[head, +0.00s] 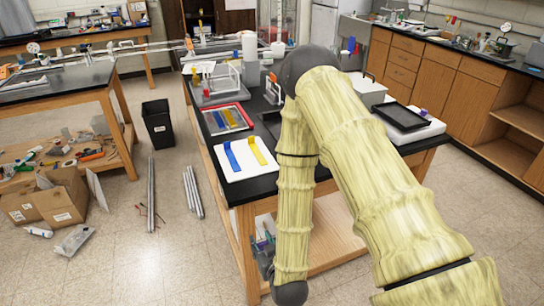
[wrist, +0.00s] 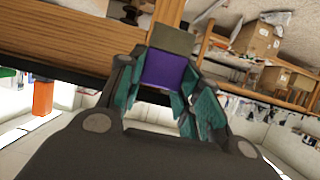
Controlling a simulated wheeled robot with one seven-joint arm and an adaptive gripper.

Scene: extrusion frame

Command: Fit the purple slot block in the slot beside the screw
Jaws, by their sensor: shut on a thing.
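The purple slot block (wrist: 165,69) shows in the wrist view between the teal pads of my gripper (wrist: 166,93). My gripper is shut on it. A dull olive-grey piece (wrist: 171,39) shows just beyond the block; I cannot tell whether they touch. The slot and the screw cannot be made out in either view.
On the table are a white board (head: 233,174) with blue and yellow strips, a red-rimmed tray (head: 208,128), grey fixtures (head: 221,90) and a black tray (head: 402,117). A small purple thing (head: 424,113) lies at the right. A black bin (head: 158,123) and metal bars (head: 152,195) are on the floor.

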